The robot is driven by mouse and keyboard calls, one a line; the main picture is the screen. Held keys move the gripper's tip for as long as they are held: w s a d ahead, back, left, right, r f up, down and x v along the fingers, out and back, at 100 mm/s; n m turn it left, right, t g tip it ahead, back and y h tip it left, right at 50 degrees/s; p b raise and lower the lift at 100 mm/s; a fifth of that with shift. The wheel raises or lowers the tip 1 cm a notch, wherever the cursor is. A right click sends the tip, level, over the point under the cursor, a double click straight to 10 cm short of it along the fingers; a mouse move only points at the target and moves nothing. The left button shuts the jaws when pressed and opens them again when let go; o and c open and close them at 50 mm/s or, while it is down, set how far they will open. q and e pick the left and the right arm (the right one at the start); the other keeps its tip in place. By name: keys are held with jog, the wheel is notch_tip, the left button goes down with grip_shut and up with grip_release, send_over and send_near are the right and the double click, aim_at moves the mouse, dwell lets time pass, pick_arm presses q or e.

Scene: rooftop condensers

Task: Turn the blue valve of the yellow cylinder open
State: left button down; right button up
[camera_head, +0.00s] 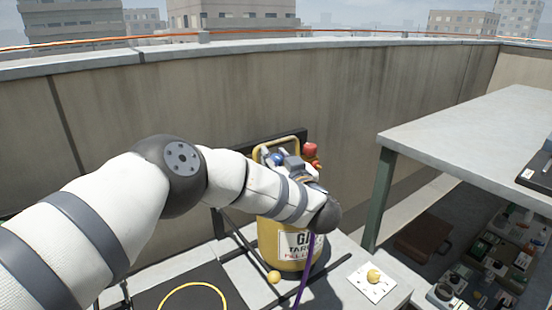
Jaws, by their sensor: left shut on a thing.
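The yellow cylinder (268,237) stands upright on a pale slab, with a white label on its front. The blue valve (277,159) shows at its top as a small blue patch, partly hidden. A red knob (310,149) sits at the top right of the cylinder. My left arm reaches in from the left across the front of the cylinder and covers much of its upper part. My left gripper (290,166) is at the cylinder's top, shut on the blue valve; its fingertips are mostly hidden. My right gripper is out of view.
A grey table (470,130) stands at the right, with a cluttered lower level (490,260) below. A yellow ball (374,275) lies on a white card at the slab's right; another (273,277) is before the cylinder. A purple strap (303,275) hangs in front. A wall (330,90) closes the back.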

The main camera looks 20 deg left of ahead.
pick_arm(q)
jog(key=c, duration=1.2)
grip_release()
jog(key=v, duration=1.2)
